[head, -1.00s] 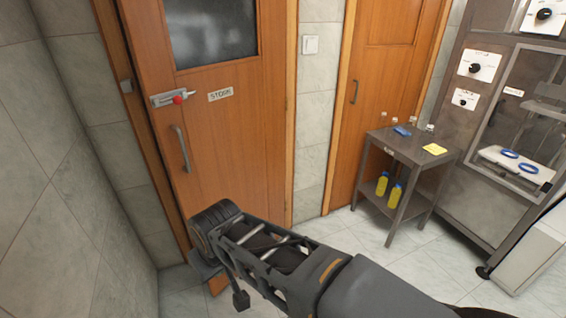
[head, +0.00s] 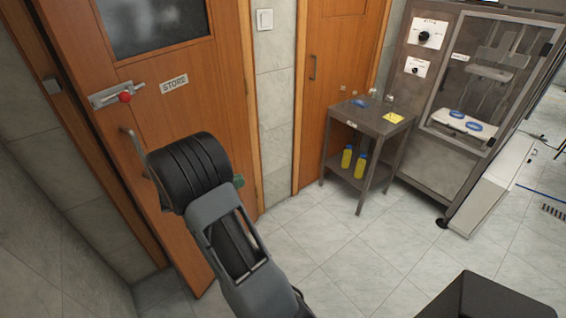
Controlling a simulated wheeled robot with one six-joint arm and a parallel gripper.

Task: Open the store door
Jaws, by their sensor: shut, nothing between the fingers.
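The wooden store door (head: 175,85) fills the left of the head view, with a dark window and a sign (head: 174,84) reading STORE. The upper part of the grey bar handle (head: 132,141) shows; my wrist covers much of the rest. My gripper (head: 163,190) is shut and empty at the handle, its fingers mostly hidden by the wrist. I cannot tell whether it touches the handle.
A second wooden door (head: 325,75) is to the right. In front of it stands a small metal table (head: 368,118) with yellow bottles (head: 360,165) on its lower shelf. A large metal cabinet (head: 410,90) stands at the right. The tiled floor (head: 320,250) between is clear.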

